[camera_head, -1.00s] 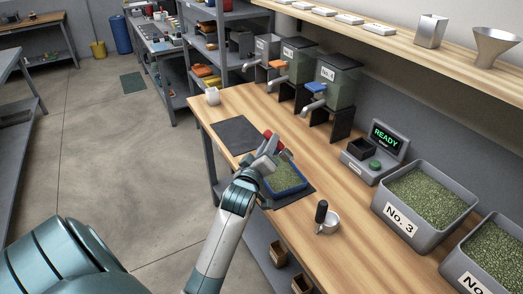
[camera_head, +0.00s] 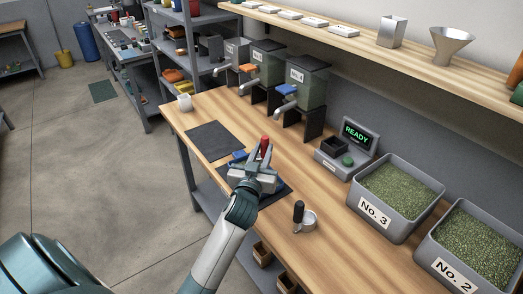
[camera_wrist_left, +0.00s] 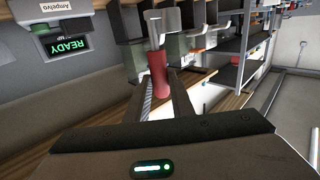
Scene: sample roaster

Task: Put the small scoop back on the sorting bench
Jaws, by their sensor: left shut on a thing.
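My left gripper (camera_head: 262,168) is shut on a red-handled tool, seen as the small scoop (camera_head: 265,146). In the left wrist view the scoop's red handle (camera_wrist_left: 158,75) stands between the fingers (camera_wrist_left: 164,98), with a pale grey metal part beyond it. The gripper is over the wooden bench (camera_head: 205,108) and hides most of the blue tray (camera_head: 238,155). I cannot tell which bench is the sorting bench. My right gripper is not in view.
A metal cup with a black handle (camera_head: 299,210) stands right of my gripper. Bins No. 3 (camera_head: 366,208) and No. 2 (camera_head: 452,275) and the READY device (camera_head: 357,134) are farther right. A dark mat (camera_head: 214,140) lies bare on the left. Dispensers (camera_head: 302,90) line the back.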

